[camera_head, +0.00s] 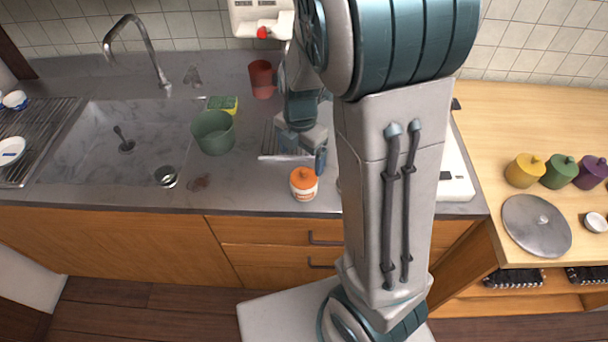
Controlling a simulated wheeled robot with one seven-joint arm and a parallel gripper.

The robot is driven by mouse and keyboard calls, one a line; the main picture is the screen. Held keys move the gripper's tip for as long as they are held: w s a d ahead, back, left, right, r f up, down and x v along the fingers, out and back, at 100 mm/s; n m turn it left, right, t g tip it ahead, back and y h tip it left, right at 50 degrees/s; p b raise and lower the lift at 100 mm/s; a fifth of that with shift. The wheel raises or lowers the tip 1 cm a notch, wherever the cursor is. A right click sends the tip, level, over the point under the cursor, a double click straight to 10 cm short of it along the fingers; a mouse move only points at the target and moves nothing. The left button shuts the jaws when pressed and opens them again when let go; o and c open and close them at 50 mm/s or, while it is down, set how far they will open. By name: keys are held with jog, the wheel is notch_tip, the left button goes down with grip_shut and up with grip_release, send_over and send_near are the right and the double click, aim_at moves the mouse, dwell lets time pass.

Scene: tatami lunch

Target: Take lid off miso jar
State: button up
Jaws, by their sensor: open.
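A small white jar (303,194) with an orange knobbed lid (303,177) stands upright near the front edge of the grey counter. The lid sits on the jar. Its label is too small to read, so I cannot confirm that it is the miso jar. My gripper (303,153) is open, just behind and above the jar, apart from the lid. My arm hides part of the counter to the right of the jar.
A green-grey tub (213,134), a sponge (223,104) and a red cup (262,80) stand left and behind. The sink (90,150) is further left. Yellow (525,172), green (558,173) and purple (590,174) lidded pots and a metal lid (537,226) are on the wooden counter.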

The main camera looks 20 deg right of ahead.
aim_at(304, 170)
jog(key=shift+d+f+p, duration=0.2)
jog(key=shift+f+p, duration=0.15)
jog(key=shift+f, duration=1.4)
jog(key=shift+d+f+p, duration=0.15)
jog(key=shift+f+p, duration=0.15)
jog(key=shift+f, duration=1.4)
jog(key=c, duration=1.1)
